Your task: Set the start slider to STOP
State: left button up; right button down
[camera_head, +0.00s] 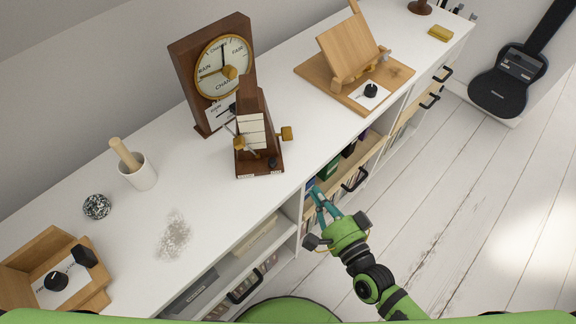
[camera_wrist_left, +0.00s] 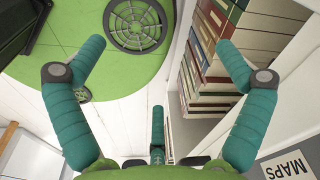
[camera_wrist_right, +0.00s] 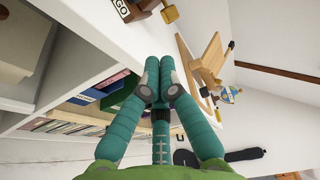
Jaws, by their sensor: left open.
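The dark wooden metronome (camera_head: 252,112) stands upright on the white cabinet top in the head view. A small dark knob (camera_head: 272,163), apparently the start slider, sits near the right end of its base front. Two small pale labels show on that edge, too small to read here. In the right wrist view a GO label (camera_wrist_right: 121,7) shows on the metronome base at the top edge. My right gripper (camera_head: 317,192) is in front of the cabinet, right of and below the metronome, apart from it; its fingers are together and empty. My left gripper (camera_wrist_left: 160,48) is open and empty, low beside the cabinet.
A wooden clock-like instrument (camera_head: 210,75) stands behind the metronome. A wooden stand (camera_head: 350,55) is to its right, and a white mortar (camera_head: 138,172) to its left. Shelves with books (camera_wrist_left: 208,65) lie below the cabinet top. A guitar case (camera_head: 507,85) stands at the far right.

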aim_at(293, 178)
jog(key=p+x, duration=0.1)
jog(key=x, duration=0.6)
jog(key=shift+w+a+r, duration=0.2)
jog(key=shift+w, duration=0.15)
jog(key=shift+w+a+f+p, duration=0.1)
jog(key=shift+w+a+p, duration=0.1)
jog(key=shift+a, duration=0.4)
jog(key=shift+w+a+p, duration=0.15)
jog(key=shift+a, duration=0.4)
jog(key=shift+w+a+f, duration=0.1)
jog(key=shift+a, duration=0.55)
jog(key=shift+s+a, duration=0.15)
jog(key=shift+a, duration=0.8)
jog(key=shift+s+a, duration=0.15)
jog(key=shift+a, duration=0.8)
jog(key=shift+d, duration=0.15)
